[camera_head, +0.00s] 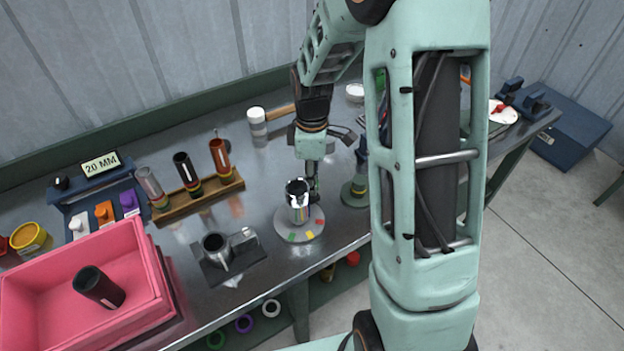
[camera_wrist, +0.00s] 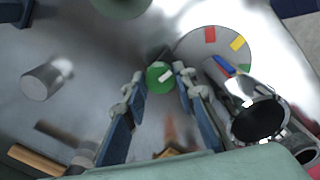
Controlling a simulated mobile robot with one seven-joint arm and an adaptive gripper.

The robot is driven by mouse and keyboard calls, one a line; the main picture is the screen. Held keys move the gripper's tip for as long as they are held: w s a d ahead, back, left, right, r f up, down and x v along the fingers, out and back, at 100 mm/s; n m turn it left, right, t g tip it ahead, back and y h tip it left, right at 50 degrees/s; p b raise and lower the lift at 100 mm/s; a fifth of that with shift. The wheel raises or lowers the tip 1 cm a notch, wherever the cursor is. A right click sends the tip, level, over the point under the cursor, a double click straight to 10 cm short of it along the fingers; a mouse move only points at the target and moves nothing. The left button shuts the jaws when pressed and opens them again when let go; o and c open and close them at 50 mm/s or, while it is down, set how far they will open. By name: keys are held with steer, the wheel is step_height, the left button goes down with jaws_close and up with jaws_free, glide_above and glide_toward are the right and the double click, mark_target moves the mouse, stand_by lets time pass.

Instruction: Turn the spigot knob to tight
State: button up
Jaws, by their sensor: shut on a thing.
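A round green knob (camera_wrist: 158,78) with a white mark on top sits between my fingertips in the wrist view. My gripper (camera_wrist: 160,88) is shut on it, with one blue-padded finger on each side. In the head view my gripper (camera_head: 313,188) points down just behind a shiny metal can (camera_head: 298,212), and the knob cannot be made out there. The can stands upright on a pale round plate (camera_head: 308,230) with coloured patches at its edge. In the wrist view the plate (camera_wrist: 190,48) and the open-topped can (camera_wrist: 240,92) are right of the knob.
A metal cup on a dark base (camera_head: 216,250) stands left of the plate. A wooden rack (camera_head: 205,198) with 3 tubes and a pink bin (camera_head: 150,262) holding a black tube are farther left. A hammer (camera_head: 280,111) lies behind.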

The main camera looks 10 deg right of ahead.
steer(key=m+b, duration=0.1)
steer(key=m, duration=0.3)
steer(key=m+b, duration=0.1)
steer(key=m, duration=0.7)
steer(key=shift+m+b, duration=0.3)
steer(key=shift+m, duration=1.6)
steer(key=o, duration=1.2)
steer(key=shift+c, duration=0.2)
steer(key=shift+r, duration=0.1)
step_height(320, 180, up, 12)
